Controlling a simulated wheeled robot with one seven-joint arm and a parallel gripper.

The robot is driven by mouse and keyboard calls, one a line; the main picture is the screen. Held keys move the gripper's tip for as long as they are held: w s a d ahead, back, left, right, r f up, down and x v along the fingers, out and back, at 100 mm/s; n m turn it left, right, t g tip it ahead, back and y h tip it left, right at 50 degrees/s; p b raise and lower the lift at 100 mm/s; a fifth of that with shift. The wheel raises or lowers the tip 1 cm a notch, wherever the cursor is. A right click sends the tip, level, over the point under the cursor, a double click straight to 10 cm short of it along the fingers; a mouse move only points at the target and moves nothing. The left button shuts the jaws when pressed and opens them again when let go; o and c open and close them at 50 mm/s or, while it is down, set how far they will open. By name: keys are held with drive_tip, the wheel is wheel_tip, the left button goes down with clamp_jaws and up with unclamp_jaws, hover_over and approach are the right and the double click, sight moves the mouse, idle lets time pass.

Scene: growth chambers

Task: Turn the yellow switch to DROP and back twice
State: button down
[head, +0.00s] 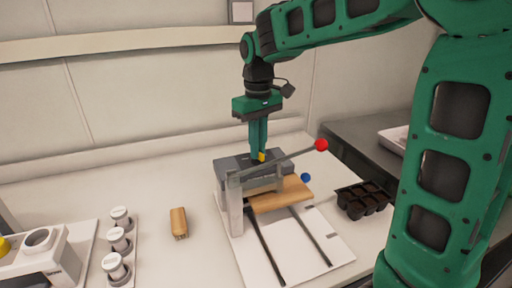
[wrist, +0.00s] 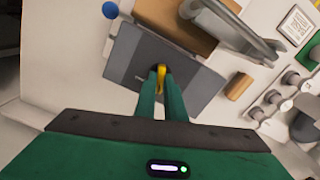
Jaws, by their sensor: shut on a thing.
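The yellow switch (head: 262,157) stands on top of a dark grey box (head: 232,165) at the back of the white bench. It also shows in the wrist view (wrist: 161,76) as a small yellow lever on the grey box (wrist: 190,84). My gripper (head: 259,154) points straight down from above, and its green fingers are closed on the switch. In the wrist view my fingers (wrist: 161,80) meet around it. The fingers hide part of the switch, and I cannot read any DROP label on the box.
A wooden board (head: 280,196), a blue ball (head: 305,177), a black cell tray (head: 363,200), a wooden-handled brush (head: 179,223) and white-capped jars (head: 115,266) stand around.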

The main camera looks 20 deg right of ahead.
drive_tip(key=n, duration=0.4)
drive_tip(key=shift+w+r+n, duration=0.1)
drive_tip(key=shift+r+n, duration=0.05)
drive_tip(key=shift+n, duration=0.25)
idle(0.4)
drive_tip(key=c, duration=1.9)
unclamp_jaws()
drive_tip(key=shift+o, duration=0.3)
wheel_tip(320, 180, up, 11)
drive_tip(key=shift+f, duration=0.2)
